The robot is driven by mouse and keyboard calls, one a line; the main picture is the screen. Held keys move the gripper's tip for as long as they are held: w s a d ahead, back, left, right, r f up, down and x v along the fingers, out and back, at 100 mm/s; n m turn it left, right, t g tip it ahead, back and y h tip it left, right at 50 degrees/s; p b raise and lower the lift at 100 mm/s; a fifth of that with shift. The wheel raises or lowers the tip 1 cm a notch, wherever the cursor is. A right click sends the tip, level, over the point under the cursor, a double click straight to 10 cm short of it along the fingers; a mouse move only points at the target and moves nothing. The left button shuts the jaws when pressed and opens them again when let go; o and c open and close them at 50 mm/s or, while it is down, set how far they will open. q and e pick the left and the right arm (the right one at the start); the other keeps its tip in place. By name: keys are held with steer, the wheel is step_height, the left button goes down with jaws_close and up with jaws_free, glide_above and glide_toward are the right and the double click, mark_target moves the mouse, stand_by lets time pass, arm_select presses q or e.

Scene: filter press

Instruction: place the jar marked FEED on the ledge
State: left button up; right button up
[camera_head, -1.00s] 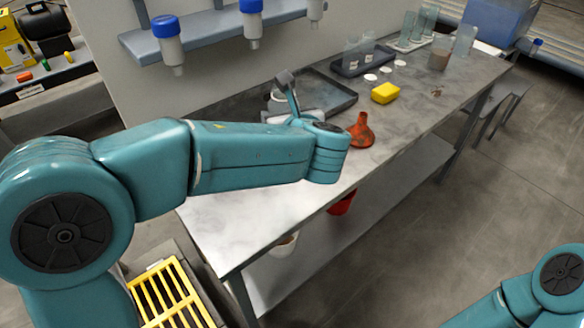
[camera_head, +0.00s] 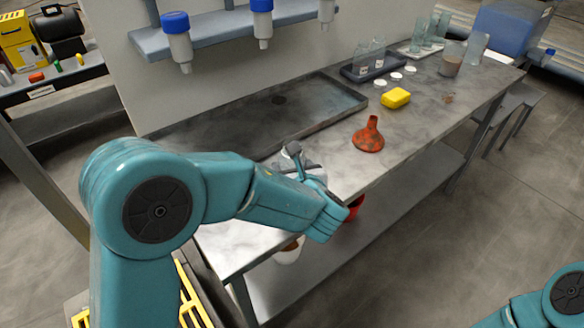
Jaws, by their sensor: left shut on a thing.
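My left gripper (camera_head: 303,168) is over the near side of the grey bench, in front of the shallow dark tray (camera_head: 345,93). It is shut on a pale, jar-like thing, mostly hidden behind the fingers and wrist. No FEED marking can be read on it. The tray is bare apart from a dark round spot. A grey wall ledge (camera_head: 215,35) at the top left carries blue-capped bottles (camera_head: 177,40) hanging neck down; I cannot tell if this is the ledge meant. My right gripper is out of view; only part of that arm shows at the bottom right.
An orange-red funnel (camera_head: 369,136) stands on the bench right of my left gripper. Beyond it are a yellow sponge (camera_head: 396,98), white discs (camera_head: 380,83), a dark rack of glassware (camera_head: 364,70) and a beaker of brown liquid (camera_head: 452,62). Bare bench top lies around the funnel.

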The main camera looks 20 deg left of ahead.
arm_select(q)
steer(key=shift+f, duration=0.15)
steer(key=o, duration=0.8)
steer(key=shift+f, duration=0.1)
steer(key=shift+c, duration=0.2)
steer(key=o, duration=0.4)
steer(key=shift+w, duration=0.1)
steer(key=shift+r, duration=0.3)
steer(key=shift+s+d+r, duration=0.1)
steer(key=shift+s+d, duration=0.15)
steer(key=shift+s, duration=0.05)
steer(key=v, duration=1.1)
steer(key=shift+s, duration=0.15)
